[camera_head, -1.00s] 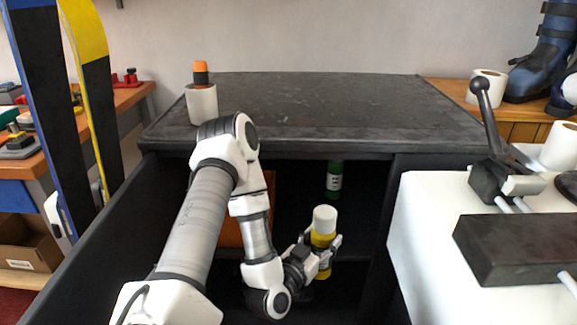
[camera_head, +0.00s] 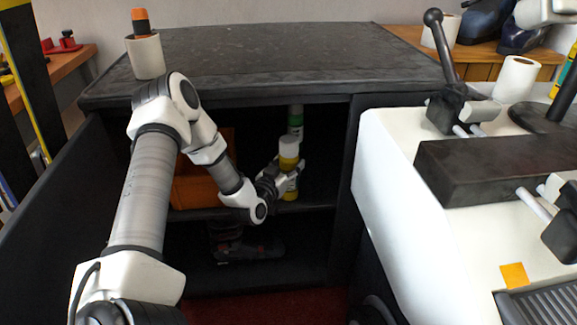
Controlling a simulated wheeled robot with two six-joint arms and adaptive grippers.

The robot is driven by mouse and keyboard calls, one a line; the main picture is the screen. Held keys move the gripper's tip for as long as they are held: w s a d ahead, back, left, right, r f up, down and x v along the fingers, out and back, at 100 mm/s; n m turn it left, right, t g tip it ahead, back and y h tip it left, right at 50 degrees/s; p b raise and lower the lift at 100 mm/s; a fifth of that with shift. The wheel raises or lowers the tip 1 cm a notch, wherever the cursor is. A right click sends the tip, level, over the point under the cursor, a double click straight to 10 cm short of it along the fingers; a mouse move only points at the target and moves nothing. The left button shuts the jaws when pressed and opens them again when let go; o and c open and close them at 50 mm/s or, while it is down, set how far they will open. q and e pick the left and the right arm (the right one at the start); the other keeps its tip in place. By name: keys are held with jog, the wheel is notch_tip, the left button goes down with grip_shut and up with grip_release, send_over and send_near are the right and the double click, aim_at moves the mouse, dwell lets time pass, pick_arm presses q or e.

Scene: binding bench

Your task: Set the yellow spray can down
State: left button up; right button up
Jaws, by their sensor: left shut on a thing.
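The yellow spray can (camera_head: 289,164) with a white cap is upright inside the dark open cabinet, at the level of its shelf (camera_head: 318,204). My left gripper (camera_head: 284,180) is shut on the can, its fingers around the can's lower half. The can's bottom is close to the shelf board; I cannot tell whether it touches. A green and white can (camera_head: 296,118) stands behind it, partly hidden by it. My right gripper is not in view.
An orange box (camera_head: 205,178) stands on the shelf at left, partly behind my arm. Dark items (camera_head: 250,247) lie in the lower compartment. The cabinet top (camera_head: 260,60) holds a white roll (camera_head: 145,57) at left. A white machine (camera_head: 400,170) stands close at right.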

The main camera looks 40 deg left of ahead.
pick_arm(q)
jog(key=o, duration=1.5)
